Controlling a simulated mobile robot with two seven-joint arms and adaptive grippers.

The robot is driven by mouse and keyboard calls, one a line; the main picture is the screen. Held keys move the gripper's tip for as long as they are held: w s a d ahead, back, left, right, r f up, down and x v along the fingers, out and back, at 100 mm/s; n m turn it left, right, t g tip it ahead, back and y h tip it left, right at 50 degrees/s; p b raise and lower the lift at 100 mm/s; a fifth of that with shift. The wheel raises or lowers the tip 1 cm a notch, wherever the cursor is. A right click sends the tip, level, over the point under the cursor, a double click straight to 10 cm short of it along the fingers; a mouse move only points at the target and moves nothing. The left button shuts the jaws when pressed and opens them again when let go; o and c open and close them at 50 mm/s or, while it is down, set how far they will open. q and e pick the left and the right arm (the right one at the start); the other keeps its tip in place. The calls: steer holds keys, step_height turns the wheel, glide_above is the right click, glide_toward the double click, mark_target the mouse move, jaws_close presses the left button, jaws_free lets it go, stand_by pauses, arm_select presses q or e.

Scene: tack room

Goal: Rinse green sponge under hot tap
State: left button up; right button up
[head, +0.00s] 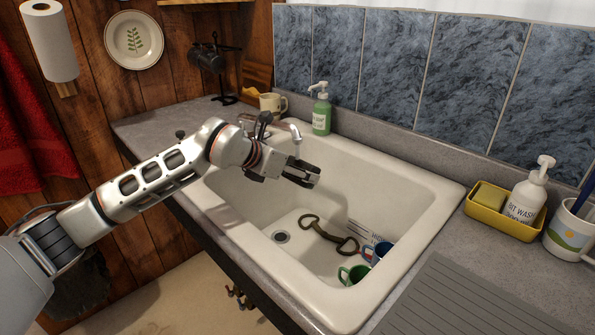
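A yellow-green sponge (488,196) sits in a yellow caddy (487,217) on the counter right of the sink. It is the only sponge I can make out. The metal tap (290,127) stands at the back left of the white sink (400,190), its spout over the basin. A dark tap handle (264,118) shows beside it; my arm partly hides the tap's base. No water stream is visible. My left gripper (304,174) hangs over the basin just below the spout, far from the sponge. No held object shows; its finger gap is unclear. My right gripper is out of view.
A green soap bottle (321,112) stands behind the tap. A white pump bottle (526,195) and mug (572,234) crowd the caddy.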

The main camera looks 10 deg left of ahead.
arm_select(q)
steer(key=shift+w+a, duration=0.45)
steer(key=shift+a, duration=0.2)
steer(key=shift+w+a, duration=0.4)
steer(key=shift+a, duration=0.25)
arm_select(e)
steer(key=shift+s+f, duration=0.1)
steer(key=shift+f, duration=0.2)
arm_select(q)
steer(key=shift+d, duration=0.4)
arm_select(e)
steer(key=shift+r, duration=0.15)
arm_select(q)
steer(key=shift+w+d, duration=0.2)
steer(key=shift+d, duration=0.45)
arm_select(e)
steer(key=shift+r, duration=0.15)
arm_select(q)
steer(key=shift+d, duration=0.25)
steer(key=shift+s+a, duration=0.1)
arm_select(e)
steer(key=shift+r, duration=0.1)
arm_select(q)
steer(key=shift+s+a, duration=0.2)
steer(key=shift+s, duration=0.05)
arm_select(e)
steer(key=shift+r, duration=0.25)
arm_select(q)
steer(key=shift+s+p, duration=0.15)
steer(key=shift+p, duration=0.15)
